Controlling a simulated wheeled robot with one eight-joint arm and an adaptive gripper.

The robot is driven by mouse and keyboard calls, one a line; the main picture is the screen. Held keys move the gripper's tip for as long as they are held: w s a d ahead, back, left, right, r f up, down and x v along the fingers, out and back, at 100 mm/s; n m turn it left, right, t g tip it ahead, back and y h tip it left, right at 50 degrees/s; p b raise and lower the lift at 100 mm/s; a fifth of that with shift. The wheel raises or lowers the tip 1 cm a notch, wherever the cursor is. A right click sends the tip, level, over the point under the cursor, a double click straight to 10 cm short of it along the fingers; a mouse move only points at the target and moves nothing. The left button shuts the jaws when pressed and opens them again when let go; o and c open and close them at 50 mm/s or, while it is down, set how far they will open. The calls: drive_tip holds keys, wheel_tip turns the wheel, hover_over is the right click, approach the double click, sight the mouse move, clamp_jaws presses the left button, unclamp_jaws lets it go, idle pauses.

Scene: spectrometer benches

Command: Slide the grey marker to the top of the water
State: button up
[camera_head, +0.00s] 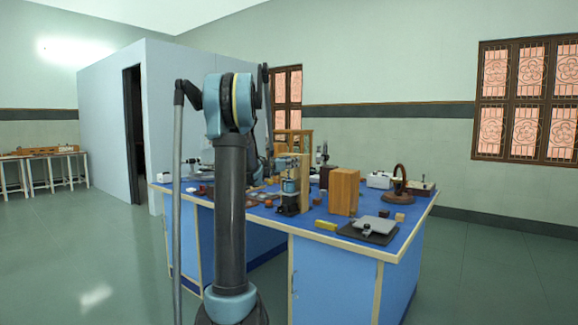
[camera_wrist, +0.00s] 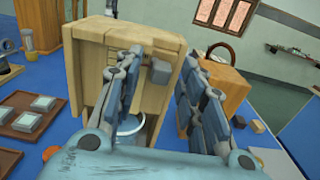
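The grey marker (camera_wrist: 159,71) is a small grey block on the front of an upright wooden stand (camera_wrist: 92,52) in the wrist view. A round vessel with a pale rim and blue water (camera_wrist: 130,124) stands low at the stand, partly hidden by my left finger. The marker appears higher than the vessel rim. My gripper (camera_wrist: 163,56) is open, with its two fingers on either side of the marker and a gap to each. How far the fingertips are from the stand is hard to tell. In the head view the stand (camera_head: 304,172) is on the blue bench, partly behind my arm.
The blue bench (camera_head: 385,258) is crowded. A wooden box (camera_head: 344,192) stands right of the stand; it also shows behind my right finger in the wrist view (camera_wrist: 228,84). Brown trays (camera_wrist: 22,142) lie at left. A dark plate with a grey block (camera_head: 372,226) is near the front corner.

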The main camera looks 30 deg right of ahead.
drive_tip(key=shift+c, duration=0.3)
clamp_jaws()
wheel_tip(320, 180, down, 4)
drive_tip(key=shift+r, duration=0.25)
drive_tip(key=shift+w, duration=0.1)
drive_tip(key=shift+o, duration=0.3)
unclamp_jaws()
